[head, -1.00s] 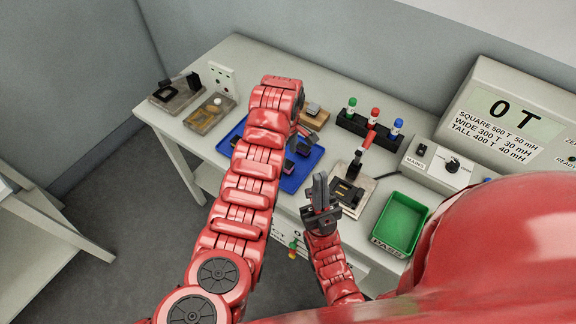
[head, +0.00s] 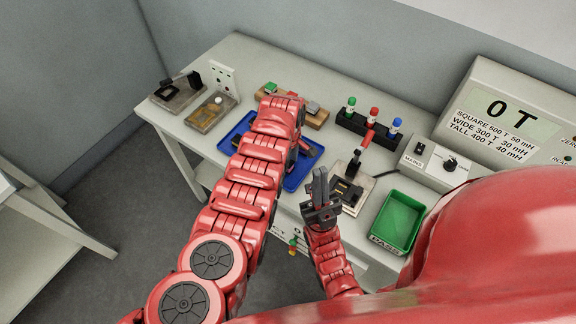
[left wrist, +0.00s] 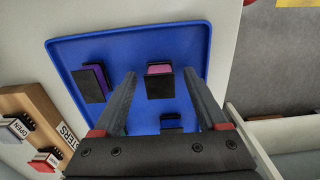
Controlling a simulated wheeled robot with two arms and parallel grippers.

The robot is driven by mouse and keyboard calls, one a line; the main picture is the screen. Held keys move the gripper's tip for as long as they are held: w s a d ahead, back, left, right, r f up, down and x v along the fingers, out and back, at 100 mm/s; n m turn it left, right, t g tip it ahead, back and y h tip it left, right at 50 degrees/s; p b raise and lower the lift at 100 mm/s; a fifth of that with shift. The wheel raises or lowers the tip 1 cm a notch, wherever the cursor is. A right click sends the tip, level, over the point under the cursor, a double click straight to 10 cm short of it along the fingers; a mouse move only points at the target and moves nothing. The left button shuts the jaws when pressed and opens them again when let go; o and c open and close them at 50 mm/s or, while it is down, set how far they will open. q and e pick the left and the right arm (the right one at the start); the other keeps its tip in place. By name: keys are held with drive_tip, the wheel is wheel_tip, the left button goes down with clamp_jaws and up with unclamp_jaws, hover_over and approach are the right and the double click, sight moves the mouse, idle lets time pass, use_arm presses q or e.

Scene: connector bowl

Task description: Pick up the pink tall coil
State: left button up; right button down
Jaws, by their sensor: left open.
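In the left wrist view a coil with a pink top and a black body (left wrist: 159,69) sits in the blue tray (left wrist: 190,40), between and beyond the fingertips of my left gripper (left wrist: 162,82). The left gripper is open and empty, with one finger either side of the coil in the picture; I see no contact. A purple and black coil (left wrist: 94,84) lies left of it. A dark coil (left wrist: 171,123) is partly hidden by the gripper. In the head view my left arm covers much of the tray (head: 238,130). My right gripper (head: 320,185) looks shut and empty.
A wooden rack (left wrist: 35,105) stands beside the tray. In the head view a black press-like fixture (head: 350,185), a green bin (head: 402,222), a stand with coloured caps (head: 368,127) and a meter box (head: 510,115) stand to the right.

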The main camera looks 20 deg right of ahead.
use_arm(q)
clamp_jaws()
drive_tip(key=shift+r, duration=0.1)
idle(0.4)
